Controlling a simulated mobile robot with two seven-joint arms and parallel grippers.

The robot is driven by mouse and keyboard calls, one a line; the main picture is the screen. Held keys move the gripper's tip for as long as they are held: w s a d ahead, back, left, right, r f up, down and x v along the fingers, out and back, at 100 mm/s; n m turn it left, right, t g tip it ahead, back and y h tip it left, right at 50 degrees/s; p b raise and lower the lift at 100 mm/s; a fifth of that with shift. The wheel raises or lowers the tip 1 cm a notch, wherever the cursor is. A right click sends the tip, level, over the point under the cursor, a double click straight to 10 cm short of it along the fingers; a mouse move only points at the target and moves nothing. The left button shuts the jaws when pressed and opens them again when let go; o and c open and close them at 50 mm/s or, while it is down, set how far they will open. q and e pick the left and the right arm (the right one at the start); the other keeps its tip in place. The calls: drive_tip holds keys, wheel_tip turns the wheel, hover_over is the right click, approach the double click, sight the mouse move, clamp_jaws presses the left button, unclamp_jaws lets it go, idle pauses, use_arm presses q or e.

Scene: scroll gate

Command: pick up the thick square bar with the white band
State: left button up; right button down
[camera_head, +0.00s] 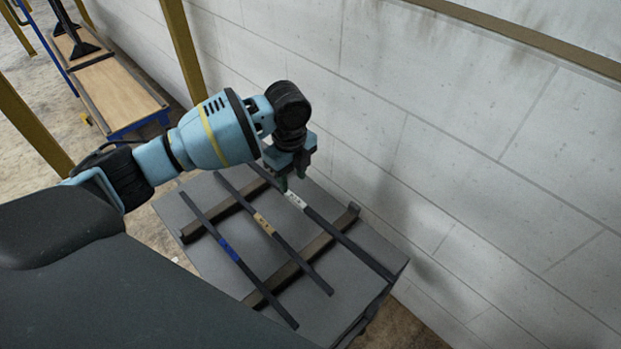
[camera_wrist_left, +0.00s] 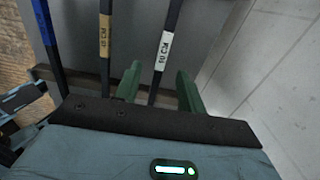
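The dark bar with the white band (camera_head: 346,240) lies across two rails on the grey table, nearest the wall. It also shows in the left wrist view (camera_wrist_left: 173,16), its white label marked with small dark print. My left gripper (camera_head: 292,183) is over this bar near the white band. In the left wrist view its two green fingers (camera_wrist_left: 158,82) are apart, with the bar running between them in the picture. Whether they touch it cannot be told. My right gripper is not in view.
A bar with a tan band (camera_head: 290,249) and a bar with a blue band (camera_head: 257,283) lie parallel on the same rails (camera_head: 323,240). The grey table (camera_head: 178,205) stands close to the block wall (camera_head: 450,150). A wooden-topped cart (camera_head: 118,95) stands far left, near yellow posts (camera_head: 184,50).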

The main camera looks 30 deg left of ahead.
sight(296, 199)
use_arm(q)
drive_tip(key=shift+w+r, duration=0.1)
drive_tip(key=shift+w, duration=0.15)
drive_tip(key=shift+s, duration=0.2)
drive_tip(key=shift+f, duration=0.55)
drive_tip(key=shift+w+d+f+b, duration=0.1)
drive_tip(key=shift+f+b, duration=0.1)
drive_tip(key=shift+f, duration=1.45)
drive_tip(key=shift+w+f+b, duration=0.1)
drive_tip(key=shift+f+b, duration=0.1)
drive_tip(key=shift+f, duration=1.45)
clamp_jaws()
